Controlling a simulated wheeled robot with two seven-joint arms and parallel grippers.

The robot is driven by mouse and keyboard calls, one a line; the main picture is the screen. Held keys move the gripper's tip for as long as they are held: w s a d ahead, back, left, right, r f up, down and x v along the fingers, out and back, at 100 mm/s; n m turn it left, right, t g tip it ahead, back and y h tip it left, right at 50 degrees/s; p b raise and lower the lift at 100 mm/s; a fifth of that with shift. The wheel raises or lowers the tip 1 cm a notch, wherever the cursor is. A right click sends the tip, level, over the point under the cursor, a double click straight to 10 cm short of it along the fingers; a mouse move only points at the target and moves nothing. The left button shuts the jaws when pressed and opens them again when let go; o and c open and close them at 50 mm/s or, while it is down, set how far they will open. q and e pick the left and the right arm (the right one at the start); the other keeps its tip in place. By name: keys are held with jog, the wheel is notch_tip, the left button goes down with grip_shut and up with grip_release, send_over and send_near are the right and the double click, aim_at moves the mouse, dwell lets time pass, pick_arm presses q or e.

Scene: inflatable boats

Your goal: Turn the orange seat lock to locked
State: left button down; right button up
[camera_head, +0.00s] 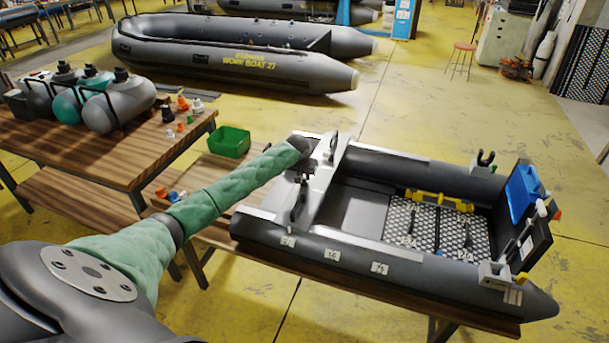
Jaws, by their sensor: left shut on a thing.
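The small grey inflatable boat (400,268) lies on a wooden bench, with a light grey seat (322,190) across its left part. My left arm in its green sleeve reaches from the lower left to this seat. My left gripper (303,174) is at the seat's left edge, pointing down and shut on a small part there. The jaws and wrist hide that part. It is most likely the orange seat lock, but no orange shows there, so I cannot tell which way it is turned. My right gripper is not in view.
A wooden table (95,165) with grey and teal tanks stands at the left. A green bin (230,142) is just behind my forearm. Yellow floor is clear behind the boat.

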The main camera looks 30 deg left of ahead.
aim_at(302, 187)
pick_arm(q)
jog(key=shift+r, duration=0.15)
jog(key=c, duration=1.4)
grip_release()
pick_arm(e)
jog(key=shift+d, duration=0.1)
pick_arm(q)
jog(key=shift+o, duration=0.2)
